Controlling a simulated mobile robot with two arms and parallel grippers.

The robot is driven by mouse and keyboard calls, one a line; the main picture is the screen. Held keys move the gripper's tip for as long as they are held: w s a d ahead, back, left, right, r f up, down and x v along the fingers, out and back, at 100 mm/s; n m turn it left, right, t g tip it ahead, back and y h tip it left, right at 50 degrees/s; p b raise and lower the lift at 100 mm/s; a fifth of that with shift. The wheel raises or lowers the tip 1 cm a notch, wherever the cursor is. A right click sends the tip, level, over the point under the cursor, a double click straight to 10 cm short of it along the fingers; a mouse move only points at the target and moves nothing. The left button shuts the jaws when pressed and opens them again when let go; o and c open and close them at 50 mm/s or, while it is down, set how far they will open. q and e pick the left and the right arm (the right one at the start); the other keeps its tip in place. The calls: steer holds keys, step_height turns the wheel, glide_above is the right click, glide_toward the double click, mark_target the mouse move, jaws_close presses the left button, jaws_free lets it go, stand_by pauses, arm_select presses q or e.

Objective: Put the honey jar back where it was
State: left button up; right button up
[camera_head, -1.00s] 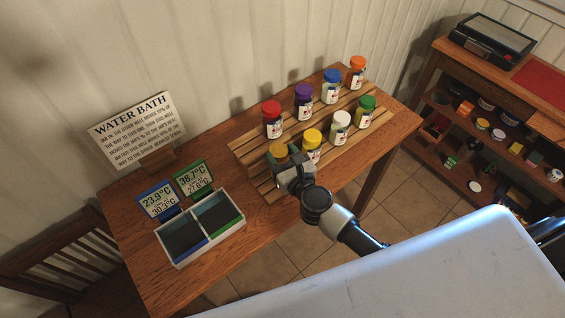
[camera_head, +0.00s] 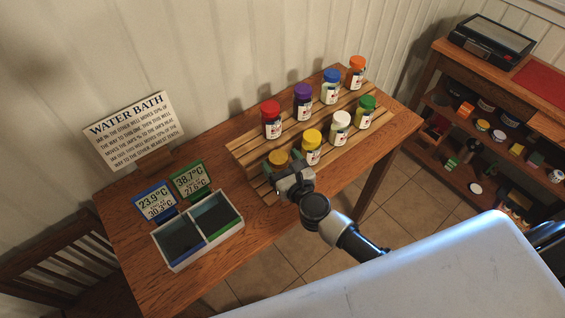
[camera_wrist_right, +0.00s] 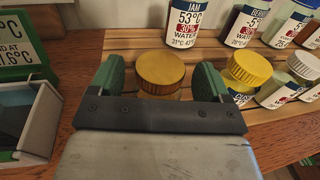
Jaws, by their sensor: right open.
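The honey jar, taken to be the one with the dull gold lid (camera_head: 277,158), stands at the front left end of the slatted wooden rack (camera_head: 245,153). Its lid also shows in the right wrist view (camera_wrist_right: 160,72), between the two green finger pads; its label is hidden. My right gripper (camera_head: 285,172) is open, just in front of this jar, with a finger on either side and a gap to the lid on both sides. My left gripper is not in view.
A yellow-lidded jar (camera_head: 312,147) stands close to the right of the gold-lidded one. A red-lidded jar (camera_head: 271,118) is behind, with several others along the rack. A two-well bath (camera_head: 199,232), two displays and a sign (camera_head: 133,130) are to the left.

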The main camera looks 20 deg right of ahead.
steer(key=shift+r, duration=0.15)
steer(key=s+d+b, duration=0.1)
steer(key=s+b, duration=0.1)
steer(key=s, duration=1)
steer(key=shift+d+r, duration=0.4)
steer(key=shift+r, duration=0.05)
